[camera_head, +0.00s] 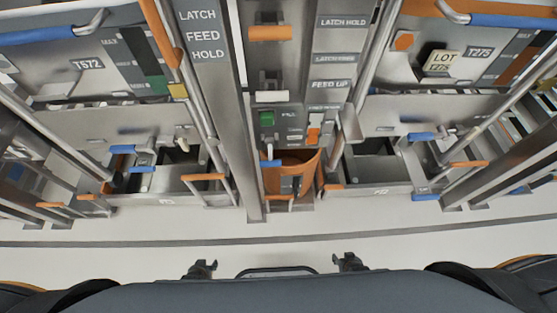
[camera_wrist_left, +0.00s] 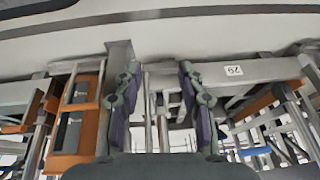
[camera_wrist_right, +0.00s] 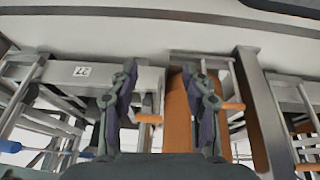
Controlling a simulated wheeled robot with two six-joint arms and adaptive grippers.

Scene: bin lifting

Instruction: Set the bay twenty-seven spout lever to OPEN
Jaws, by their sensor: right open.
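The bay tray with a small number plate (camera_head: 380,191) stands to the right in the head view; the plate reads upside down as 27 in the right wrist view (camera_wrist_right: 82,71). Around it are a blue grip (camera_head: 422,137), a lower blue grip (camera_head: 426,197) and an orange grip (camera_head: 469,164). I cannot tell which is the spout lever, and no OPEN marking is legible. My left gripper (camera_head: 202,268) and right gripper (camera_head: 348,262) are low in the head view, apart from the bays. Both have spread fingers with nothing between them.
An orange bin (camera_head: 273,178) stands between the two bays. Another tray with plate 26 (camera_wrist_left: 233,70) is at the left in the head view. Metal posts (camera_head: 237,130) and slanted rails flank the bays. Pale floor (camera_head: 300,224) with a dark stripe is clear in front.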

